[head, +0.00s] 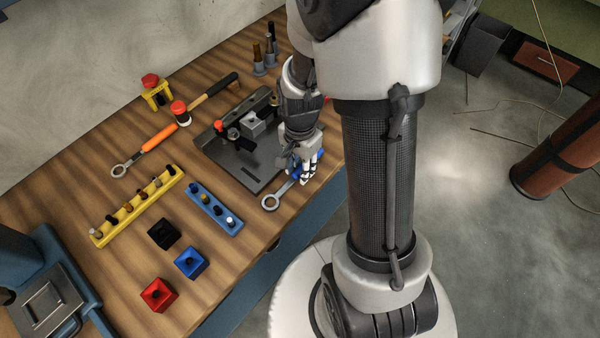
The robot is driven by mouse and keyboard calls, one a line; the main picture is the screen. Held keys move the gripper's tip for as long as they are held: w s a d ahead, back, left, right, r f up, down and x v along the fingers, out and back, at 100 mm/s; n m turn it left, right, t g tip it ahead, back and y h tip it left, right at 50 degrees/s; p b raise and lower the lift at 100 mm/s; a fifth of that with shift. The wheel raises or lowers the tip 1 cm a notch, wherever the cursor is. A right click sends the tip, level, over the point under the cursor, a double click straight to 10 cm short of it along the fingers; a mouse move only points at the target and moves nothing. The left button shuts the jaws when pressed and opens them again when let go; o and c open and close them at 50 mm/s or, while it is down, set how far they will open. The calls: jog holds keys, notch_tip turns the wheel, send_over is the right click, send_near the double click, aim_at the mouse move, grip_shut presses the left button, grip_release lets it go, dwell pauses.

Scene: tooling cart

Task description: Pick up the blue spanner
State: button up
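The blue spanner (271,201) lies near the front edge of the wooden tabletop. Its silver ring end points to the lower left, and a bit of blue handle shows beside my gripper. My gripper (303,178) is low over the handle, pointing down at it. The fingers hide most of the handle. I cannot tell whether they are open around it, touching it or shut on it. A second spanner with an orange handle (159,138) lies farther back and to the left, clear of the gripper.
A dark metal fixture plate (233,168) with a clamp sits just left of my gripper. A blue rack (213,208) and a yellow rack (137,207) hold small parts. Black, blue and red blocks (157,294) stand front left. A hammer (212,93) lies behind.

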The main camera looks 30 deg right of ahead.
jog(key=shift+r, duration=0.1)
grip_shut()
jog(key=shift+r, duration=0.1)
dwell(0.5)
